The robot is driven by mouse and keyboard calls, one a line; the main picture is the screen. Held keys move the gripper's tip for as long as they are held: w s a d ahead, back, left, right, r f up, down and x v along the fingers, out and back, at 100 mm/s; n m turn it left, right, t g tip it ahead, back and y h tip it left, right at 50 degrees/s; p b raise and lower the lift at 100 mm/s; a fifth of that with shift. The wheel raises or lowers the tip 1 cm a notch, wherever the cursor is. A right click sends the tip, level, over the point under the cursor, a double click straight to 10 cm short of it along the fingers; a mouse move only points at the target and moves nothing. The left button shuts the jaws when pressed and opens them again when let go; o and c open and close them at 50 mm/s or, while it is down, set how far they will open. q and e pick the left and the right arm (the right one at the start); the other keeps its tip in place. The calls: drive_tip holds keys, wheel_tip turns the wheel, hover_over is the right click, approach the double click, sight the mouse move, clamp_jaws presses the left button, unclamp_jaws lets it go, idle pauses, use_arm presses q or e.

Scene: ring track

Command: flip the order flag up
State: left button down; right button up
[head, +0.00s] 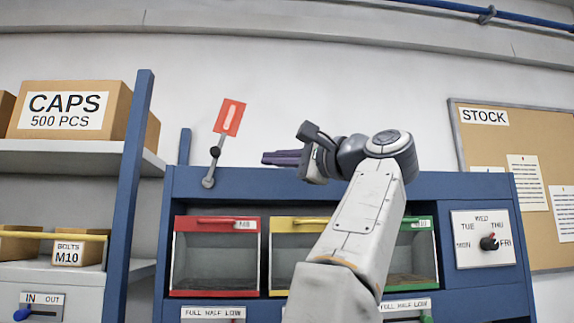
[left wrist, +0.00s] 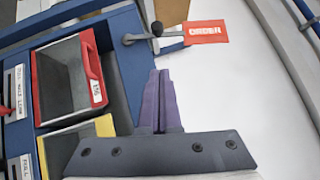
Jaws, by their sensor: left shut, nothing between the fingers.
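The order flag (head: 230,117) is a red plate on a thin rod with a black knob (head: 214,152). The rod rises from a pivot (head: 208,183) at the top left of the blue cabinet. In the head view the flag stands above the pivot, leaning a little right. In the left wrist view the flag (left wrist: 205,33) reads ORDER, beyond my fingertips. My left gripper (head: 265,158) is to the right of the rod and apart from it, with its purple fingers pointing left. The fingers (left wrist: 160,73) are together and empty. My right gripper is not in view.
The blue cabinet (head: 345,184) holds red (head: 215,292), yellow and green framed bins below my arm. A day dial (head: 489,242) is at its right. A shelf (head: 70,154) with cartons and a blue post (head: 130,190) stands left.

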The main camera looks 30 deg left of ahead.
use_arm(q)
drive_tip(key=shift+v, duration=1.6)
